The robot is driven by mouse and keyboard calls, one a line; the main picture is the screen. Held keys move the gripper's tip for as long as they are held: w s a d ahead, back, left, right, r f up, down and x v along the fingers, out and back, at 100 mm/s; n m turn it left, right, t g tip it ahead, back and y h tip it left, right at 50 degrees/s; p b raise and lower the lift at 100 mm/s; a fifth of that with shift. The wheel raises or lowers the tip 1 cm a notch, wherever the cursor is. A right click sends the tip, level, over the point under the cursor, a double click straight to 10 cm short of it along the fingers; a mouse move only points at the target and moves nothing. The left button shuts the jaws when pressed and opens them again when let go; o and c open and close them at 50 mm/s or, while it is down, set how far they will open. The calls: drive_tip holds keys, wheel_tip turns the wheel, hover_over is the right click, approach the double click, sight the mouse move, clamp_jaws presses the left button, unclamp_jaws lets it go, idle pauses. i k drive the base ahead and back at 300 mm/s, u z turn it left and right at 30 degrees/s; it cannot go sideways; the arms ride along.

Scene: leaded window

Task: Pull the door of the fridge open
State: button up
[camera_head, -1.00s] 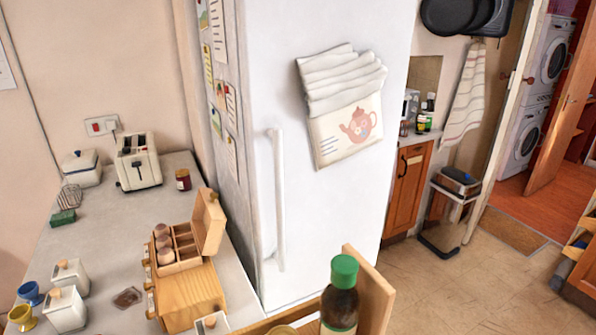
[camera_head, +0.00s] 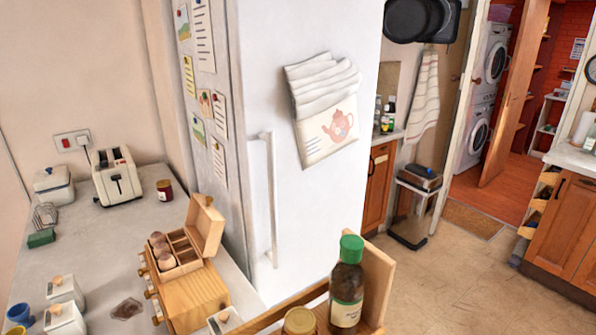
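The white fridge (camera_head: 322,190) stands in the middle of the view, and its door looks closed. A long white vertical handle (camera_head: 272,200) runs along the left part of its front. A cloth holder with a teapot picture (camera_head: 328,135) and folded cloths hangs on the door. Paper notes are fixed to the fridge's left side. The lower part of the door is hidden behind a wooden rack in the foreground. My gripper is not in view.
A counter (camera_head: 110,225) at left holds a toaster (camera_head: 117,176), a wooden box (camera_head: 190,270), canisters and cups. A wooden rack (camera_head: 375,275) with a green-capped bottle (camera_head: 347,285) stands in front of the fridge. Open floor (camera_head: 450,280) lies to the right.

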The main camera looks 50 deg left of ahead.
sight(296, 219)
drive_tip(key=u, duration=1.35)
drive_tip(key=k, duration=0.6)
drive_tip(key=z, duration=0.95)
drive_tip(key=k, duration=0.75)
drive_tip(key=z, duration=0.4)
drive_tip(key=i, duration=1.35)
drive_tip(key=u, duration=1.15)
drive_tip(key=i, duration=1.05)
drive_tip(key=u, duration=0.65)
